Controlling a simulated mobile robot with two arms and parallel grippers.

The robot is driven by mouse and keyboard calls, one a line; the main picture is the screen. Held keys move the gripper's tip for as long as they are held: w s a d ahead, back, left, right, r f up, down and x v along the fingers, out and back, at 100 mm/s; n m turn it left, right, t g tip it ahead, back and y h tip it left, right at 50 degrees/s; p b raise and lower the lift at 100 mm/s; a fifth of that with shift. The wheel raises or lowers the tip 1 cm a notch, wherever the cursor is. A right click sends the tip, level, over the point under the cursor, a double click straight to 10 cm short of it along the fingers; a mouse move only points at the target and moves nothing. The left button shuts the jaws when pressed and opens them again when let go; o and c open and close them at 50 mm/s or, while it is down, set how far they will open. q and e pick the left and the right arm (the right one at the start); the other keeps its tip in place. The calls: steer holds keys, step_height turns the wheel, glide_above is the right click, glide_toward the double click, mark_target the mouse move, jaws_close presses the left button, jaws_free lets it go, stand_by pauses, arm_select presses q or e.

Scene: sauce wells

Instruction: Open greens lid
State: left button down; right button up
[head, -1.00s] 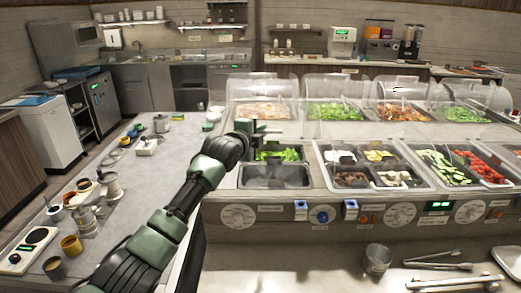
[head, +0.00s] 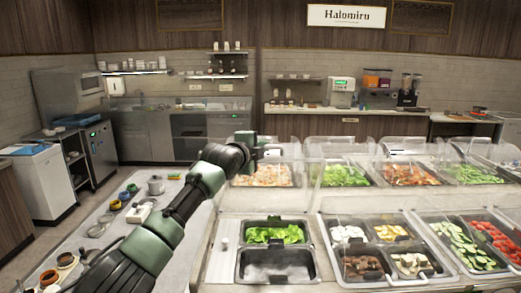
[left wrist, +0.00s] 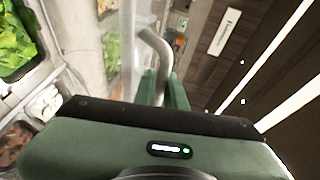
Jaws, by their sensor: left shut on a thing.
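The greens (head: 275,234) lie in a dark well at the front left of the counter, above an empty-looking metal well (head: 275,266). A clear lid stands raised behind this well; its edges are hard to make out. My left gripper (head: 265,149) is high at the back of the well, near the raised lid's upper edge. In the left wrist view, my left gripper (left wrist: 162,88) is shut on a curved metal handle (left wrist: 157,46), beside a clear panel (left wrist: 128,40). Greens also show there at the left (left wrist: 14,38). My right gripper is not in view.
Other clear lids (head: 350,190) stand over the bays to the right, with mushrooms, cucumber (head: 462,245) and tomatoes below. Back wells hold more salad (head: 345,175). A grey side counter (head: 115,225) with cups and a pot (head: 156,185) is at the left.

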arm_select(q)
steer(key=shift+f, duration=0.1)
steer(key=c, duration=1.7)
jaws_free()
steer(key=shift+c, duration=0.2)
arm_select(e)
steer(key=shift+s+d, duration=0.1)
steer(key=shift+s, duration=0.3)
arm_select(q)
steer(key=shift+d, duration=0.1)
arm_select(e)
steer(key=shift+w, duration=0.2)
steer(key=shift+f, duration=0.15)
